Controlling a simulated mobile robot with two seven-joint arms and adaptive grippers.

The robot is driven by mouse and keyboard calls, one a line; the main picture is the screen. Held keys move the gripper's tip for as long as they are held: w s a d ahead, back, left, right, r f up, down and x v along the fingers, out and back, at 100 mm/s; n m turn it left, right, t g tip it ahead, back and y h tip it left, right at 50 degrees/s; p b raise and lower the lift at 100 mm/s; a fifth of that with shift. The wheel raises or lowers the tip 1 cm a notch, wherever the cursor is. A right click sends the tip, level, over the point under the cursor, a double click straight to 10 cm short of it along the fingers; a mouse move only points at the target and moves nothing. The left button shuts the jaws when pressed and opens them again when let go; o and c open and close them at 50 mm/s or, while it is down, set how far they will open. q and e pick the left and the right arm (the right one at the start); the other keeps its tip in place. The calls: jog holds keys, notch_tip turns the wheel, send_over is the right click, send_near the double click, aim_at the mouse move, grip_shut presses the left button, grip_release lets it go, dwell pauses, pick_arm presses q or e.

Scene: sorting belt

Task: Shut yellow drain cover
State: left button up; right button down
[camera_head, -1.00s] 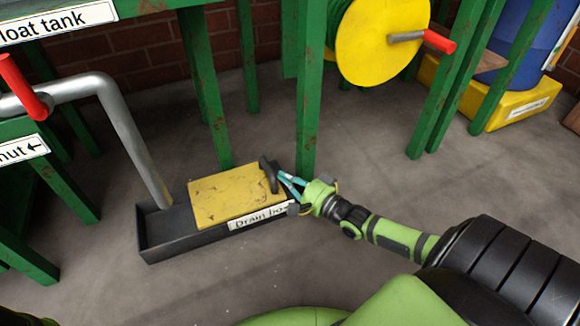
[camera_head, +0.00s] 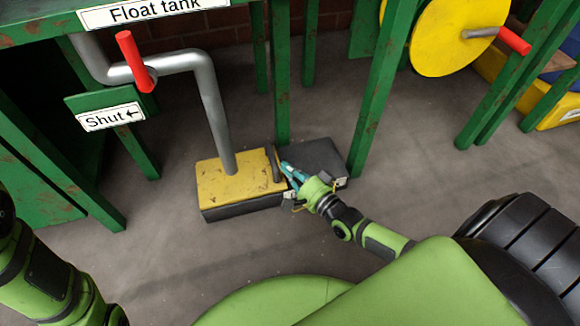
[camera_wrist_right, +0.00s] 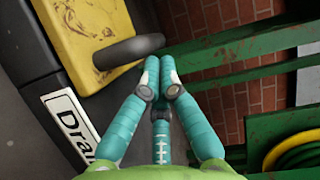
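The yellow drain cover (camera_head: 240,186) lies over the left part of the dark drain box (camera_head: 318,156); the box's right part is uncovered. The cover also shows in the wrist view (camera_wrist_right: 88,28). Its dark upright handle (camera_head: 275,166) stands at the cover's right end and shows in the wrist view (camera_wrist_right: 128,50). My right gripper (camera_head: 284,168) is at the right side of this handle. In the wrist view its teal fingers (camera_wrist_right: 158,66) are together, tips close against the handle, with nothing seen between them. My left arm shows at lower left; its gripper is out of view.
A grey pipe (camera_head: 208,95) comes down to the cover's left part. A red lever (camera_head: 135,60) and a "Shut" sign (camera_head: 110,116) are above left. Green posts (camera_head: 378,95) stand behind and right of the box. The floor in front is clear.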

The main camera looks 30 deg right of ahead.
jog(key=shift+s+a+f, duration=0.1)
jog(key=shift+s+f, duration=0.05)
jog(key=shift+s, duration=0.35)
jog(key=v, duration=1.1)
jog(key=shift+d, duration=0.25)
